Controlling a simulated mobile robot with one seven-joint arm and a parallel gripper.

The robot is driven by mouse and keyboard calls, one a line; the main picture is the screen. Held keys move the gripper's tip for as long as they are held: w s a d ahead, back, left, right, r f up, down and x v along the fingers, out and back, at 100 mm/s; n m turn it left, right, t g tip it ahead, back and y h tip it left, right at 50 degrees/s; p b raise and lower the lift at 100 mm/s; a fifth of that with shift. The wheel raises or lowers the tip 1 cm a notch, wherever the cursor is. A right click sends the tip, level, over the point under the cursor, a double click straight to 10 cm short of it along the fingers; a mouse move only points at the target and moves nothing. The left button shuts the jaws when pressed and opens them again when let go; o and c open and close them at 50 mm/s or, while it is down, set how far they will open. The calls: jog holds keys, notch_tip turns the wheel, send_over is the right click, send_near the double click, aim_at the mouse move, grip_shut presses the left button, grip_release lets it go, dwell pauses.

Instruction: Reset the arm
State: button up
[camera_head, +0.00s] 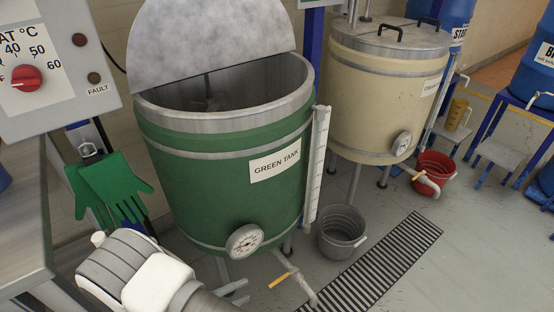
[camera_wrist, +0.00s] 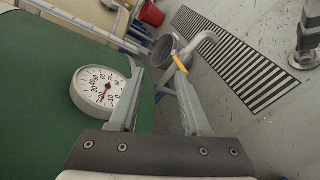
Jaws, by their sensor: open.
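My arm reaches in from the bottom left of the head view, with part of my gripper (camera_head: 234,291) showing low in front of the green tank (camera_head: 205,195). In the wrist view my gripper (camera_wrist: 160,72) is open, its two fingers apart with nothing held between them. The green tank (camera_wrist: 40,100) fills the left of that view, and its round dial gauge (camera_wrist: 104,91) lies just left of the left finger. The gauge also shows in the head view (camera_head: 244,241). The outlet pipe with a yellow handle (camera_wrist: 182,65) appears beyond the fingers; I cannot tell whether they touch it.
A grey bucket (camera_head: 342,232) stands right of the green tank beside a floor grating (camera_head: 385,262). A cream tank (camera_head: 375,100) and a red bucket (camera_head: 433,174) are farther back. A control panel (camera_head: 50,70) and green gloves (camera_head: 110,188) are at the left. Floor at the lower right is clear.

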jog(key=w+d+r+m+g+y, duration=0.2)
jog(key=d+r+m+g, duration=0.3)
jog(key=r, duration=0.8)
jog(key=w+d+r+m+g+y, duration=0.25)
jog(key=d+r, duration=0.45)
jog(key=r, duration=0.5)
jog(key=s+d+r+m+t+y, duration=0.2)
jog(key=s+d+r+m+y, duration=0.1)
jog(key=s+d+r, duration=0.4)
jog(key=s+d+r+m+t+y, duration=0.25)
jog(key=s+d+r, duration=0.2)
jog(key=r, duration=0.45)
notch_tip(320, 180, up, 21)
jog(key=p, duration=2)
jog(key=shift+w+d+f+m+y, duration=0.15)
jog(key=shift+d+f+m+y, duration=0.05)
jog(key=shift+d+m+y, duration=0.2)
